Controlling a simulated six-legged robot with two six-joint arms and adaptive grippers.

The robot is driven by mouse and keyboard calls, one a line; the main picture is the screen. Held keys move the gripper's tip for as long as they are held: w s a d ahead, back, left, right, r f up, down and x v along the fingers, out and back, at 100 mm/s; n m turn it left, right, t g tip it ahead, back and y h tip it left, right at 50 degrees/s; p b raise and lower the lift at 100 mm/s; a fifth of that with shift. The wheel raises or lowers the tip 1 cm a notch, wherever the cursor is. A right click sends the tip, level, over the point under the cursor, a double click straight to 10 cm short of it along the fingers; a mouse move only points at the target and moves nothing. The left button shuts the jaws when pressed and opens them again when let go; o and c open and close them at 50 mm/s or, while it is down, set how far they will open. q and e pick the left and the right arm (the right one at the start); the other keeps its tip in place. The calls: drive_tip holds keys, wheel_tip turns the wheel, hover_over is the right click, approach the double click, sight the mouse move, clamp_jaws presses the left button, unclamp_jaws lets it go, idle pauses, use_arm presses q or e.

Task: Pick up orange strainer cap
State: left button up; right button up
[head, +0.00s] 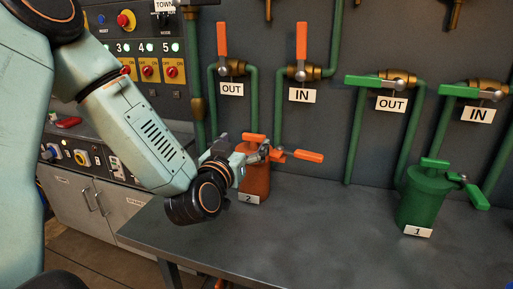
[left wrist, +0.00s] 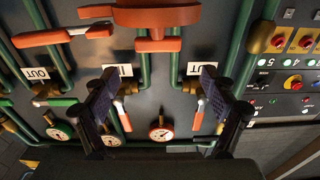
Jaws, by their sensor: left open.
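The orange strainer (head: 256,181), labelled 2, stands upright on the grey table. Its orange cap (head: 255,137) is on top, with a bar handle, and an orange lever (head: 307,155) sticks out to the right. My left gripper (head: 244,150) is at the strainer's upper part and partly hides it. In the left wrist view the cap (left wrist: 155,17) is at the top edge, partly cut off. The two dark fingers of my left gripper (left wrist: 160,72) are spread wide below it, with nothing between them. My right gripper is not in view.
A green strainer (head: 424,195), labelled 1, stands at the right of the table (head: 320,225). Behind are pipes with orange and green valve handles and IN and OUT labels. A control panel (head: 140,60) is at the left. The table's middle is clear.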

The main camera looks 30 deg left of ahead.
sight(253, 137)
use_arm(q)
drive_tip(key=w, duration=0.1)
drive_tip(key=w+f+b, duration=0.1)
drive_tip(key=w, duration=0.1)
drive_tip(key=shift+w+a+f, duration=0.3)
drive_tip(key=shift+w+a, duration=0.05)
drive_tip(key=shift+w+a+r, duration=0.1)
drive_tip(key=shift+w+a, duration=0.05)
drive_tip(key=shift+w, duration=0.2)
drive_tip(key=shift+w+r, duration=0.1)
drive_tip(key=shift+w, duration=0.3)
drive_tip(key=c, duration=1.7)
